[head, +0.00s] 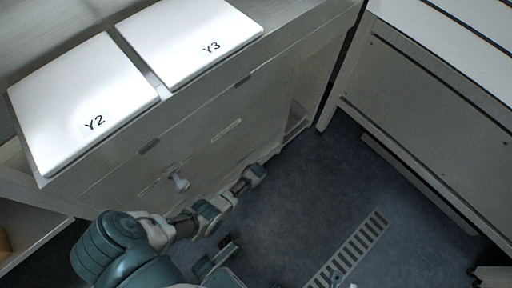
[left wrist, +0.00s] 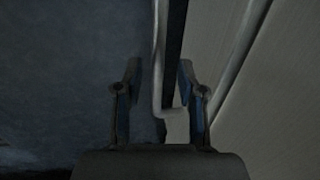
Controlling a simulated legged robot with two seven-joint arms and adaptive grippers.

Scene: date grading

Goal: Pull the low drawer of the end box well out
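The grey drawer unit (head: 205,135) fills the upper left of the head view, its front seen steeply from above. My left gripper (head: 256,172) is low at the foot of this front. In the left wrist view its two fingers (left wrist: 158,88) are apart, with a thin pale strip (left wrist: 159,60), bent like a hook at its lower end, between them. The strip could be a handle or a drawer edge; I cannot tell which. Contact with the fingers is not clear. The low drawer cannot be made out for sure.
White lids marked Y2 (head: 85,105) and Y3 (head: 192,38) lie on top of the unit. A second grey cabinet (head: 430,105) stands at the right. Dark floor (head: 325,190) with a slotted grating (head: 350,250) lies between them.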

